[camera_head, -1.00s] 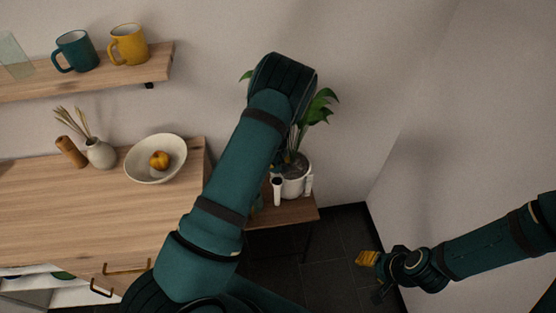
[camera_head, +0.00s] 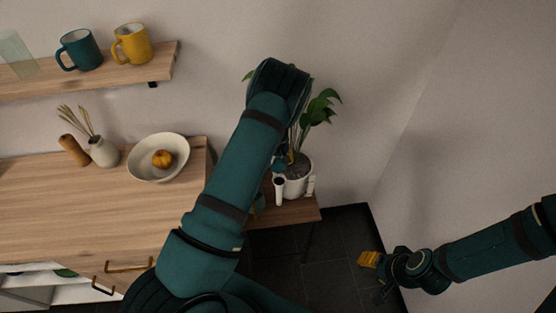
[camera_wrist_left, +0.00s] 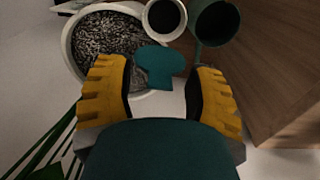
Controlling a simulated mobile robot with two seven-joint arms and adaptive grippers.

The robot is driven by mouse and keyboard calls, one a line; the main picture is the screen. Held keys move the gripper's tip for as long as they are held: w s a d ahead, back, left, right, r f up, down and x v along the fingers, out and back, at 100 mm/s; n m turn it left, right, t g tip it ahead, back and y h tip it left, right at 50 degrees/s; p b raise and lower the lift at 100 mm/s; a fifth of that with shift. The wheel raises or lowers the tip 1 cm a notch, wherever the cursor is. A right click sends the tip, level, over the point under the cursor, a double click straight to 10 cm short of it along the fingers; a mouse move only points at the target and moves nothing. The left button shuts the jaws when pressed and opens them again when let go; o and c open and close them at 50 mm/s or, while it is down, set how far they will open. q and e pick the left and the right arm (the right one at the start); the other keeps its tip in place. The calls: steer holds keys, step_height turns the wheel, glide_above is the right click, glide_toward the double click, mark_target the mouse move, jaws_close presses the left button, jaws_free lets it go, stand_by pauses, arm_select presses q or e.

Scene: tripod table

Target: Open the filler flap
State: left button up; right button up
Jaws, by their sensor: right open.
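A white plant pot (camera_head: 297,184) with dark speckled soil and green leaves stands on a small wooden table, partly behind my left arm. In the left wrist view, the pot's pale rim (camera_wrist_left: 68,45) is at upper left. A small teal piece (camera_wrist_left: 160,66), possibly the filler flap, shows at the pot's near edge, just beyond my left fingertips. My left gripper (camera_wrist_left: 158,95) has its yellow fingers apart, with a white surface visible between them. I cannot tell whether it touches the teal piece. My right gripper (camera_head: 373,277) is open and empty over the dark floor.
A white cylinder (camera_head: 279,190) stands close to the pot; a dark teal cup (camera_wrist_left: 214,22) is beside it in the wrist view. The sideboard (camera_head: 60,215), at left, holds a bowl (camera_head: 140,168) and vase (camera_head: 103,152). Mugs (camera_head: 80,50) stand on a shelf above.

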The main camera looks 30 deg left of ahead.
arm_select(q)
steer(key=shift+r, duration=0.1)
step_height(320, 180, up, 12)
stand_by(0.6)
stand_by(0.4)
steer(key=s+d+f+m+h+b, duration=0.1)
steer(key=s+d+f+b, duration=0.2)
steer(key=s+f, duration=0.4)
steer(key=s+d+f+m+b, duration=0.15)
steer(key=s+d+f, duration=0.3)
steer(key=f, duration=0.45)
steer(key=s+d+f+m+t+h+b, duration=0.2)
steer(key=s+d+h+b, duration=0.1)
steer(key=s+d, duration=0.8)
steer(key=shift+s+f+b, duration=0.2)
steer(key=shift+s+b, duration=0.4)
steer(key=shift+s, duration=0.1)
